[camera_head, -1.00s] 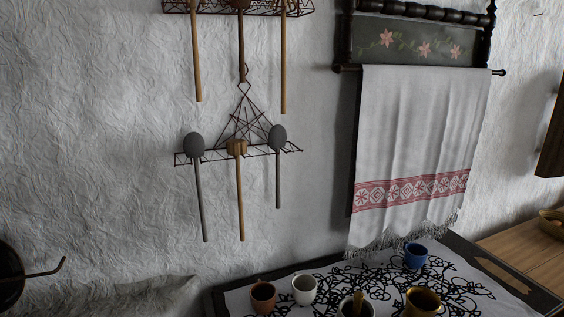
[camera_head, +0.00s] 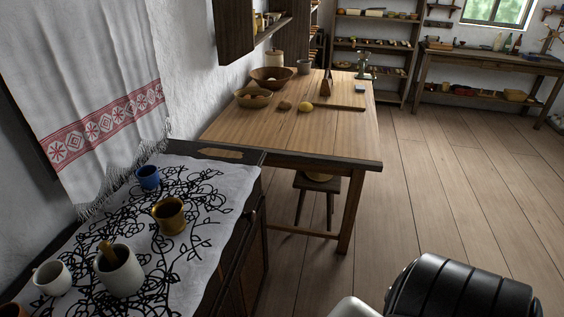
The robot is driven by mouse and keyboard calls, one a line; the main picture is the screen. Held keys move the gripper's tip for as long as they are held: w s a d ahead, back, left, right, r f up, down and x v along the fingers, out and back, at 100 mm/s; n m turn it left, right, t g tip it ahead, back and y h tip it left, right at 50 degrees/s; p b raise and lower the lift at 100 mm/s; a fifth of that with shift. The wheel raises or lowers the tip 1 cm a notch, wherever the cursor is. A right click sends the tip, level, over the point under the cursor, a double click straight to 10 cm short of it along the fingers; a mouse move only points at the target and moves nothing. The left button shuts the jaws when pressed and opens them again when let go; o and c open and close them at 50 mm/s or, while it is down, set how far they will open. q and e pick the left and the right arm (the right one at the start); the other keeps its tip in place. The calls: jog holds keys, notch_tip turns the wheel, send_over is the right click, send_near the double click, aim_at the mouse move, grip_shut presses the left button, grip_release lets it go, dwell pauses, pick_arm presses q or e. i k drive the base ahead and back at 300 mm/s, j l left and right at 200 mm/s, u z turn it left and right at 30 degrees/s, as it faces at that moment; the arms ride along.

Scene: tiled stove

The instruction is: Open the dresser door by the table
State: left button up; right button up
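A dark wooden dresser (camera_head: 234,152) stands at the lower left, its top mostly covered by a white cloth with a black pattern (camera_head: 205,200). Its front (camera_head: 252,268) is seen at a steep angle and is in shadow; a brownish panel shows there, and I cannot make out a handle clearly or whether a door is ajar. The wooden table (camera_head: 330,133) stands just beyond the dresser's far end. Neither of my grippers is in view.
On the dresser stand a blue mug (camera_head: 148,178), a brass mortar (camera_head: 170,215), a white mortar with pestle (camera_head: 120,270) and a white cup (camera_head: 52,278). A stool (camera_head: 317,184) is under the table. The plank floor (camera_head: 430,190) to the right is free.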

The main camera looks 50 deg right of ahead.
aim_at(246, 282)
jog(key=z, duration=1.2)
